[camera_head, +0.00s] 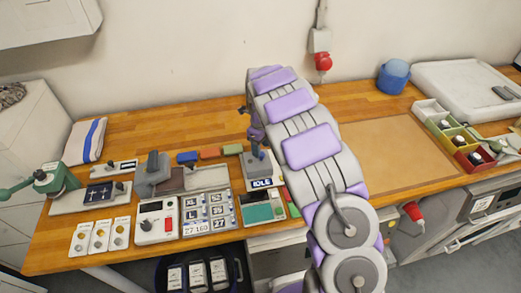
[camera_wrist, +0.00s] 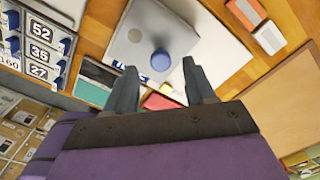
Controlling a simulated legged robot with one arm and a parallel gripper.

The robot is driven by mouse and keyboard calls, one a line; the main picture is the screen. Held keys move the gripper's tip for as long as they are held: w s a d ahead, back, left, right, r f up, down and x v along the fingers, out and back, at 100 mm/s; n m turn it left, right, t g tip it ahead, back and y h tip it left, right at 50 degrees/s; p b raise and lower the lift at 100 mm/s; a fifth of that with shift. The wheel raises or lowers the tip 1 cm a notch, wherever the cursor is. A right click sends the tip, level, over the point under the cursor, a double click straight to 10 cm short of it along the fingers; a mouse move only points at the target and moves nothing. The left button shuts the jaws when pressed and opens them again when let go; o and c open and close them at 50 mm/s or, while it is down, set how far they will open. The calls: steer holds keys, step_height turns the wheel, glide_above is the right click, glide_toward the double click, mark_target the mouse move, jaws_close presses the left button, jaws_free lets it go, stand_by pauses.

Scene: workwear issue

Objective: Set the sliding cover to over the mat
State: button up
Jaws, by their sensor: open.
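A grey plate (camera_wrist: 133,35) with a round blue knob (camera_wrist: 161,60) lies on a white base in the wrist view. It looks like the sliding cover. A label reading IDLE (camera_head: 262,183) is on its front edge in the head view. My gripper (camera_wrist: 160,84) is open and empty, its fingers to either side just short of the knob, apart from it. In the head view my arm hides most of the gripper. I cannot tell for certain which surface is the mat; a large tan panel (camera_head: 390,150) lies right of my arm, and a small brown patch (camera_head: 171,181) lies left.
A grey block with a handle (camera_head: 152,177), a size-number panel (camera_head: 207,211) and a control box (camera_head: 157,221) stand left. Blue, orange and green blocks (camera_head: 210,153) line the back. Coloured bins (camera_head: 466,161) stand right. The tan panel is bare.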

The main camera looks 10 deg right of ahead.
step_height(320, 180, up, 14)
steer(key=p, duration=0.1)
steer(key=shift+a, duration=0.35)
steer(key=shift+w+r, duration=0.1)
